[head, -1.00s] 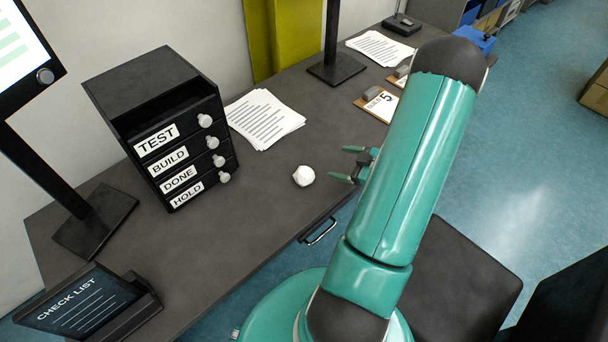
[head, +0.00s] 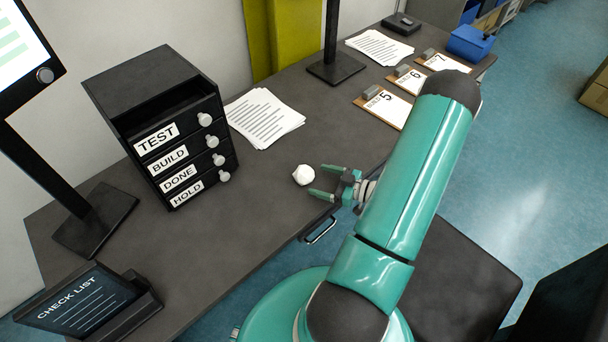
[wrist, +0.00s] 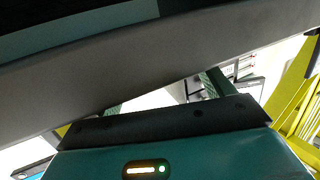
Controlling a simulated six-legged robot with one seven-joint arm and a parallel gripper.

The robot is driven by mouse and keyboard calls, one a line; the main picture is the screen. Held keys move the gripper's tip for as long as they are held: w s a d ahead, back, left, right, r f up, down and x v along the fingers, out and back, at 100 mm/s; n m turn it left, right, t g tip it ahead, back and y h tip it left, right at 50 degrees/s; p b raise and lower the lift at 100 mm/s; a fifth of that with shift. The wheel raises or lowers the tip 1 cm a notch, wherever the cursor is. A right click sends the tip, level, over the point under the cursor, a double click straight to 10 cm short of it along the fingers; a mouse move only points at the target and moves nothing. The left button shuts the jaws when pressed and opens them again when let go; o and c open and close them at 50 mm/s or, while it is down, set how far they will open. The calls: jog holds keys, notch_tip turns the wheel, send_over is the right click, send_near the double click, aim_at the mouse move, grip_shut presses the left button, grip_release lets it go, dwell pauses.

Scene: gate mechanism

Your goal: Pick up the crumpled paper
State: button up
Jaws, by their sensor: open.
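The crumpled paper (head: 303,175) is a small white ball on the dark desk (head: 255,215), near its front edge, in the head view. My gripper (head: 316,181) is open, with its two green fingers pointing left at the ball. The fingertips are close to the ball's right side, one above and one below its middle. I cannot tell if they touch it. In the wrist view, parts of the green fingers (wrist: 162,97) show behind a grey band; the ball cannot be made out there.
A black drawer unit (head: 160,130) with labels stands to the left. Paper sheets (head: 264,118) lie behind the ball. A check list stand (head: 85,300) is at front left. Clipboards (head: 390,105) and a blue box (head: 470,43) are at back right. A drawer handle (head: 321,231) sticks out in front.

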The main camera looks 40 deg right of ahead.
aim_at(313, 178)
jog(key=x, duration=0.5)
jog(key=shift+s+a+r, duration=0.1)
jog(key=shift+a, duration=0.05)
jog(key=c, duration=1.1)
